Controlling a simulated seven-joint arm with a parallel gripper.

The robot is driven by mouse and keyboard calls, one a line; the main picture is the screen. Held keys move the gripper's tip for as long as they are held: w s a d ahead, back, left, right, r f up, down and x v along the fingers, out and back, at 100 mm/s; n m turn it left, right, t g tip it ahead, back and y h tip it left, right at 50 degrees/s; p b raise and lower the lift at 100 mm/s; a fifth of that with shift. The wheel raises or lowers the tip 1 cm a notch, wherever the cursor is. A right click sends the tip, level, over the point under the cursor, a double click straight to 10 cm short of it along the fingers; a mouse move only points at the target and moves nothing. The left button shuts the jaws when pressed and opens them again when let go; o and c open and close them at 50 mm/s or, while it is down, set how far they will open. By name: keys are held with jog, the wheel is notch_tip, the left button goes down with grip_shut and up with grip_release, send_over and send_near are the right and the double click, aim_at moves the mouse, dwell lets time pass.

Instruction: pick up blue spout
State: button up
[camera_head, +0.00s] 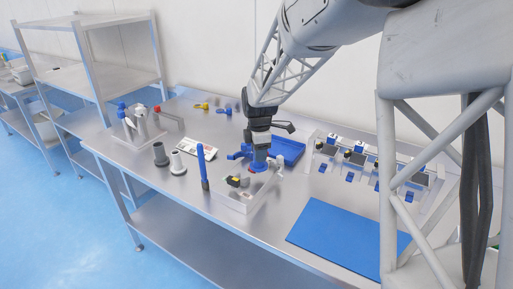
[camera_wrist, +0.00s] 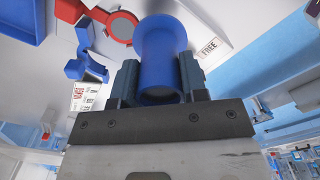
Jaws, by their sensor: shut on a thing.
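The blue spout (camera_wrist: 163,48) is a round, flanged blue piece between the two fingers of my gripper (camera_wrist: 160,78) in the wrist view. The fingers are shut on its sides. In the head view my gripper (camera_head: 260,152) points down over the middle of the table, and the blue spout (camera_head: 259,166) shows small at its tip. It is just above a clear, low tray (camera_head: 230,199). I cannot tell from these views whether the spout still touches anything below it.
A blue tray (camera_head: 288,148) lies just behind my gripper. A blue mat (camera_head: 346,236) covers the front right. A row of small stations (camera_head: 360,160) stands at the right.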

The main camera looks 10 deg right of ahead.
jog(key=s+r, duration=0.1)
jog(key=s, duration=0.9)
jog(key=shift+s, duration=0.25)
jog(key=shift+a, duration=0.1)
jog(key=shift+w, duration=0.1)
jog(key=w+r+m, duration=0.3)
jog(key=w+m, duration=1.2)
jog(key=w, duration=1)
jog(key=w+d+f+n, duration=0.1)
jog(key=d+f+n, duration=0.1)
jog(key=d+n, duration=0.5)
jog(key=w+d+f+n, duration=0.1)
jog(key=d+f+n, duration=0.1)
jog(key=d+n, duration=0.6)
jog(key=shift+w+d+f, duration=0.2)
jog(key=shift+d+f, duration=0.1)
jog(key=shift+d, duration=0.85)
